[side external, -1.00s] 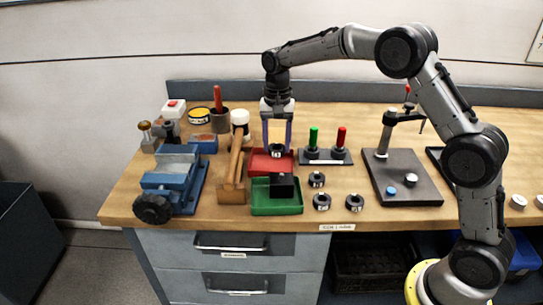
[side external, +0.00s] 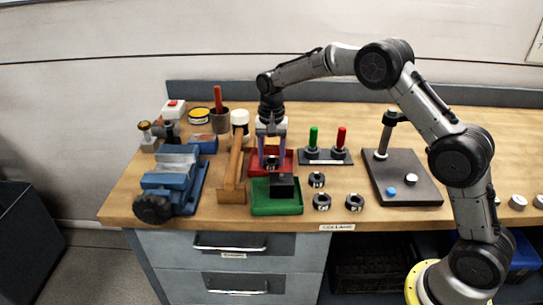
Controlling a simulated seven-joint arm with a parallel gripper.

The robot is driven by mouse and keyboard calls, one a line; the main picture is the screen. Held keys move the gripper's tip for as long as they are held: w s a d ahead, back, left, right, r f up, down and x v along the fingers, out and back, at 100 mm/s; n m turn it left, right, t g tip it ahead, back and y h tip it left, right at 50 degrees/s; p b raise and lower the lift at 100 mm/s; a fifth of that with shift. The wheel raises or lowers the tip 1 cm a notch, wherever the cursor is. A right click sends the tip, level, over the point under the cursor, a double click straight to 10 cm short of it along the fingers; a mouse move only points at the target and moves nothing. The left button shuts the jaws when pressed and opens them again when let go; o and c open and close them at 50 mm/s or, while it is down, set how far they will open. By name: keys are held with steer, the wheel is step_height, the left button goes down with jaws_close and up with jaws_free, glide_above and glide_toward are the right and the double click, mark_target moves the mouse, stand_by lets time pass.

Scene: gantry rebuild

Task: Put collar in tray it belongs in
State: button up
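My gripper (side external: 271,160) points down over the red tray (side external: 287,169). It is shut on a small dark collar (side external: 271,163) between its fingertips. The collar is low over the left part of the red tray; I cannot tell whether it touches the tray floor. The green tray (side external: 262,206) is just in front, with a black block (side external: 282,185) at its back edge. Three other dark collars stand on the bench to the right: one farther back (side external: 317,180), one in front (side external: 322,202) and one to the right (side external: 355,202).
A stand with green and red pegs (side external: 327,156) is right of the red tray. A dark plate with a post (side external: 405,180) is farther right.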

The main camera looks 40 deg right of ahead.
steer(key=o, duration=0.4)
steer(key=shift+o, duration=0.2)
step_height(320, 180, up, 12)
steer(key=r, duration=0.1)
steer(key=s+r+n+t, duration=0.1)
steer(key=s+r+n, duration=0.1)
steer(key=s+r, duration=0.5)
steer(key=s+r+n+t, duration=0.2)
steer(key=s+n, duration=0.1)
steer(key=s, duration=0.9)
steer(key=s+a+f+n+t, duration=0.1)
steer(key=s+f+n, duration=0.3)
steer(key=s, duration=1.3)
step_height(320, 180, down, 3)
steer(key=shift+s+r+n+t, duration=0.15)
steer(key=shift+n+t, duration=0.25)
steer(key=shift+t, duration=0.4)
steer(key=shift+a, duration=0.1)
